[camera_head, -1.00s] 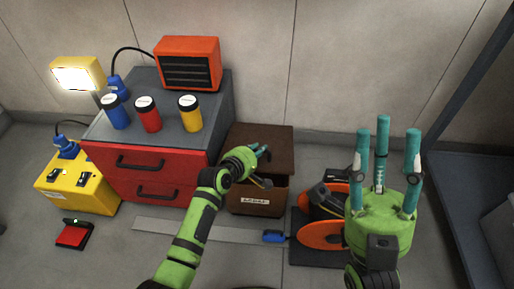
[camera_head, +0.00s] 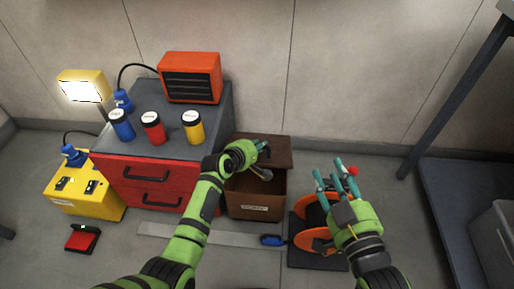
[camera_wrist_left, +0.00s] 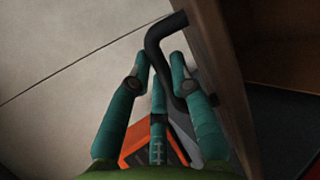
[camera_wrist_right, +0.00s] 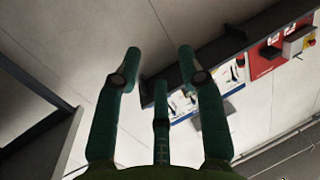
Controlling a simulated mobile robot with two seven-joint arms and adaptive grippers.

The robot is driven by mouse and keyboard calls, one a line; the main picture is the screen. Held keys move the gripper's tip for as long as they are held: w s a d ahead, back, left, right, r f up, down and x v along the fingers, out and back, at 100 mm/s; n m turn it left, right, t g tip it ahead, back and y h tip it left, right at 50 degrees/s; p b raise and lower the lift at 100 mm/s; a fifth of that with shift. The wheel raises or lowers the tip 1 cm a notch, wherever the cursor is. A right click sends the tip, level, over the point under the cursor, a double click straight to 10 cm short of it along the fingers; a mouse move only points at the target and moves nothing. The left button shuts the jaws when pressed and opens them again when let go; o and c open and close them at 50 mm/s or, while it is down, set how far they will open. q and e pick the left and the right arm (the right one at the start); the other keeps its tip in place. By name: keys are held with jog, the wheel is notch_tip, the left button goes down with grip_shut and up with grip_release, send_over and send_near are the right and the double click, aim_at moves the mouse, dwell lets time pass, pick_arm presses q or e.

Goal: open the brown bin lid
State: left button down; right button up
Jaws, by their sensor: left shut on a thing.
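The brown bin (camera_head: 256,207) stands on the floor right of the red drawer cabinet, with a pale label on its front. Its lid (camera_head: 277,158) is tilted up at the back, and a dark opening shows between lid and front wall. My left gripper (camera_head: 263,149) is at the lid, shut on the black lid handle (camera_wrist_left: 158,38). In the left wrist view the handle passes between the fingers (camera_wrist_left: 163,72), beside the brown lid panel (camera_wrist_left: 215,60). My right gripper (camera_head: 332,172) is open and empty, right of the bin above the orange-disc machine.
The machine with orange discs (camera_head: 312,240) stands right of the bin. The red cabinet (camera_head: 150,182) stands close on its left, with several jars and an orange heater (camera_head: 190,78) on top. A metal strip (camera_head: 200,233) lies on the floor in front. A dark bench (camera_head: 470,210) is at the right.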

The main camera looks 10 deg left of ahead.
pick_arm(q)
jog(key=shift+w+r+p, duration=0.75)
jog(key=shift+w+r, duration=0.25)
jog(key=shift+r, duration=0.2)
jog(key=shift+w+r, duration=0.2)
jog(key=shift+w, duration=0.05)
pick_arm(e)
jog(key=s+d+f+m+g+h, duration=0.1)
jog(key=s+d+f+g, duration=0.3)
jog(key=f, duration=0.6)
jog(key=shift+s+d+f+g+h, duration=0.15)
jog(key=shift+s+f+g+h, duration=0.25)
jog(key=shift+g+h, duration=0.7)
jog(key=shift+g+y, duration=0.3)
